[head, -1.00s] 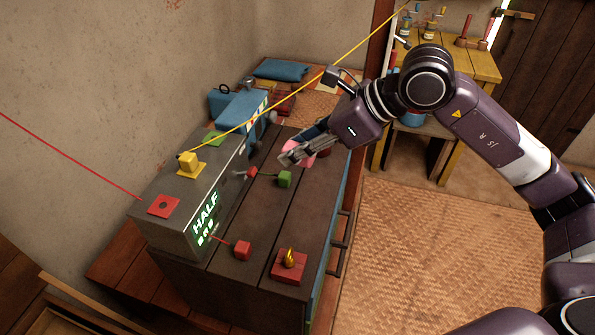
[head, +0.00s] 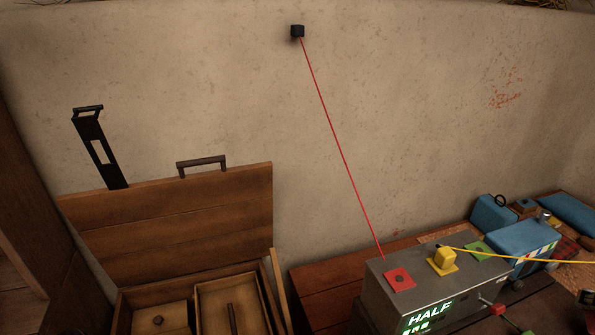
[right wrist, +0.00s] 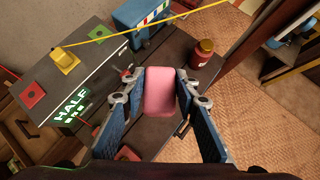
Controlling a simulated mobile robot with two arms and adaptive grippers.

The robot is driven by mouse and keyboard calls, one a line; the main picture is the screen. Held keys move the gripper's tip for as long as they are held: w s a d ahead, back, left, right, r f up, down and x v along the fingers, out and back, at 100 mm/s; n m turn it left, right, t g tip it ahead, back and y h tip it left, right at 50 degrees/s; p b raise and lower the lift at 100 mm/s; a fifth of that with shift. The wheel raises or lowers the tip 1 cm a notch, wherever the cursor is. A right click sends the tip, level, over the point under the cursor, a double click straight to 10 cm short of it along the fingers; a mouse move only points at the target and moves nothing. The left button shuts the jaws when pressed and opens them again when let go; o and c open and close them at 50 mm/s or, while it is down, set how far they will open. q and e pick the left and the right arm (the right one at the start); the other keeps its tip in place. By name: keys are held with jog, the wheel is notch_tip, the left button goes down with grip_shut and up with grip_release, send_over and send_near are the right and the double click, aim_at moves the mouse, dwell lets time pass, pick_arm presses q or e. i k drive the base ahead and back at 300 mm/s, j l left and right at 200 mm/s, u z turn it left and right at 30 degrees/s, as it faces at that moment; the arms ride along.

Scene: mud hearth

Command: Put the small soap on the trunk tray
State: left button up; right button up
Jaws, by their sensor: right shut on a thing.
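The small soap (right wrist: 160,92), a pink rounded block, is between the fingers of my right gripper (right wrist: 160,80) in the right wrist view. The gripper is shut on it and holds it over the dark cabinet top. The soap is not visible in the head view now. The wooden trunk (head: 165,225) stands open against the wall at the lower left of the head view, its lid raised. Inside it the trunk tray (head: 197,292) shows wooden compartments; its lower part is cut off by the frame. My left gripper is not in view.
A grey box (head: 385,300) with a lit "HALF" sign stands on the cabinet, right of the trunk. A red cord (head: 340,145) runs from it up the wall; a yellow cord (head: 520,254) runs right.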

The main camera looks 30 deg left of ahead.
aim_at(221, 302)
jog(key=u, duration=1.7)
jog(key=j+u, duration=0.25)
jog(key=j, duration=0.3)
jog(key=i+j+u, duration=0.25)
jog(key=j, duration=0.3)
jog(key=k, duration=0.1)
